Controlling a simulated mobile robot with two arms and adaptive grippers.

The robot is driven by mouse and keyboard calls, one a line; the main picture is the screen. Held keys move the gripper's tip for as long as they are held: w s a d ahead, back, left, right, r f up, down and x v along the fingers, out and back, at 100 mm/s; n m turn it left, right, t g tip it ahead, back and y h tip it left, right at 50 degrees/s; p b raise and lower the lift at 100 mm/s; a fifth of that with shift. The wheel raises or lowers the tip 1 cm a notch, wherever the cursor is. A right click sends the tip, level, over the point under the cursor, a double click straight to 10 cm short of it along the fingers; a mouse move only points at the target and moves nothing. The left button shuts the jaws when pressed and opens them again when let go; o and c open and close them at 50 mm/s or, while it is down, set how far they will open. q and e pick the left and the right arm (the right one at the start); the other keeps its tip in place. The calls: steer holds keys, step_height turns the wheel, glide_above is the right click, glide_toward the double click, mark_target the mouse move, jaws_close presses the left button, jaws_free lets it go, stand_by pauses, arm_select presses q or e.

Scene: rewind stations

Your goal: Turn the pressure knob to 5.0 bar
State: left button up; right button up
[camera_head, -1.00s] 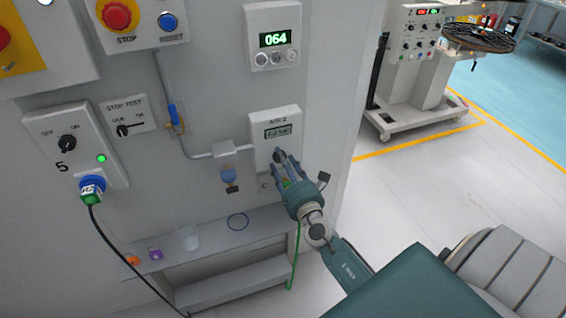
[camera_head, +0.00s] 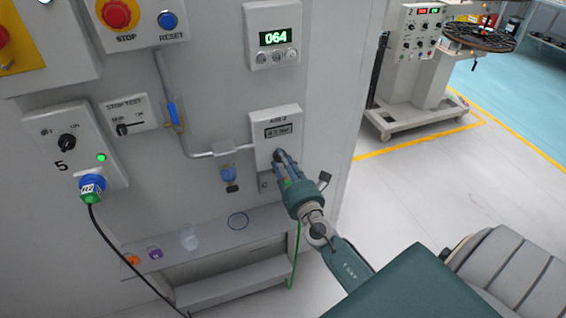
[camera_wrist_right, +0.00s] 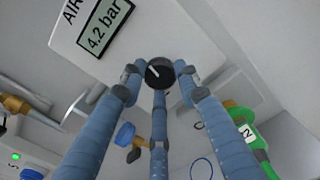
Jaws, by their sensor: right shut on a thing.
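The pressure knob (camera_wrist_right: 158,74) is round and black with a white pointer line, on the lower part of a white panel (camera_head: 262,118) on the grey wall. The panel's display (camera_head: 278,131) is too small to read in the head view, but the same display (camera_wrist_right: 105,27) reads 4.2 bar in the right wrist view. My right gripper (camera_wrist_right: 158,68) has its blue fingers closed around the knob. In the head view the right gripper (camera_head: 281,160) hides most of the knob. My left gripper is not in view.
A display reading 064 (camera_head: 273,38) is above. A shelf (camera_head: 208,237) below holds a clear cup (camera_head: 189,238) and small items. A wheeled machine (camera_head: 415,70) stands at the right.

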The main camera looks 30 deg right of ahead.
steer(key=shift+d+r, duration=0.1)
steer(key=shift+m+b, duration=1)
steer(key=shift+m, duration=1.7)
steer(key=o, duration=1.1)
steer(key=shift+o, duration=0.2)
steer(key=v, duration=1.2)
